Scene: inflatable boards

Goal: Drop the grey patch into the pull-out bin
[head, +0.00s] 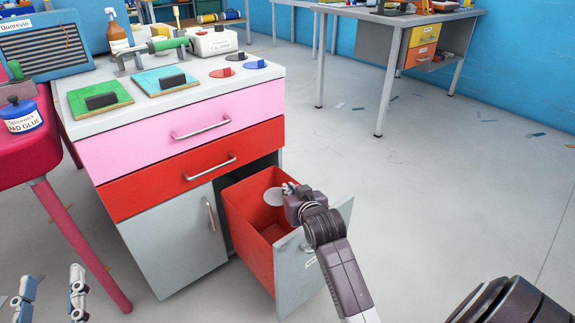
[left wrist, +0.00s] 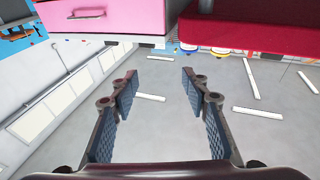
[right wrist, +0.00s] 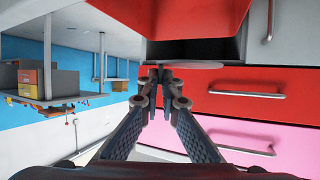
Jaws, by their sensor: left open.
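The grey patch (head: 273,197) is a thin round disc over the opening of the pull-out bin (head: 238,198), a red box behind a grey front panel. The bin is pulled out of the cabinet. My right gripper (head: 289,189) is above the bin, shut on the patch's edge. In the right wrist view the patch (right wrist: 200,65) shows nearly edge-on at the fingertips (right wrist: 162,70). My left gripper (head: 52,275) is open and empty at the lower left, beside the pink-red table; its spread fingers (left wrist: 158,82) show in the left wrist view.
A glue tub (head: 20,115) stands on the pink-red table (head: 50,150) at left. Floor to the right is mostly clear, with small scraps.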

